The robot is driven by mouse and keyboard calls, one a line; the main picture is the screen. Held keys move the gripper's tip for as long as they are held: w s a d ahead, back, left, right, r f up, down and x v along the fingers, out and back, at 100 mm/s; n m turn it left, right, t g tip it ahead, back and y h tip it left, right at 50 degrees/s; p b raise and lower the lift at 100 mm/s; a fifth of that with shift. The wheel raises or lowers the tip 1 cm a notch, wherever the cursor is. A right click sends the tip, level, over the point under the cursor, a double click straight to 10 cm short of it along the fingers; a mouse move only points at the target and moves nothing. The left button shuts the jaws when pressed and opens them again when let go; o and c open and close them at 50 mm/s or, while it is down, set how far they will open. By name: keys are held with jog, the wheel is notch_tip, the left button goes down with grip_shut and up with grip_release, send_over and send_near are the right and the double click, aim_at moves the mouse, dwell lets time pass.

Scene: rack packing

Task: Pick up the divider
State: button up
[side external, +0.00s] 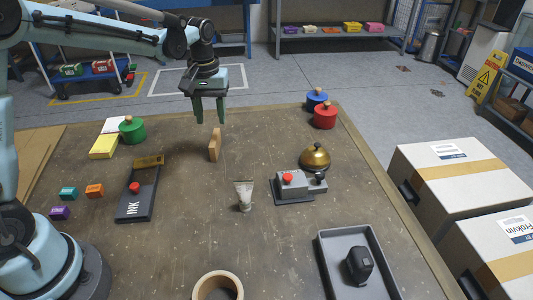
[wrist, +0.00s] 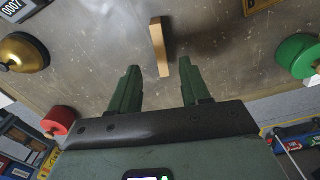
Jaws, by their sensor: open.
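The divider looks to be the thin, light-wood upright piece (side external: 214,145) standing on the table in the side view. It also shows in the wrist view (wrist: 159,47), seen from above. My gripper (side external: 209,119) is open and empty above the table, close to the wooden piece and a little above and behind it in the side view. In the wrist view, the gripper (wrist: 158,77) has its two green fingers spread, with the wooden piece lying ahead of the gap between them. The fingers do not appear to touch it.
A green knobbed pot (side external: 132,130) stands at left, with red (side external: 325,118) and blue (side external: 317,101) ones at far right. A brass bell (side external: 315,158), a grey device (side external: 292,185), a tube (side external: 244,195), a black INK pad (side external: 137,195) and a grey tray (side external: 328,262) stand nearer.

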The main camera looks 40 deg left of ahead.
aim_at(214, 137)
jog(key=shift+w+a+f, duration=0.1)
jog(key=shift+w+f, duration=0.05)
jog(key=shift+f, duration=3.85)
grip_shut()
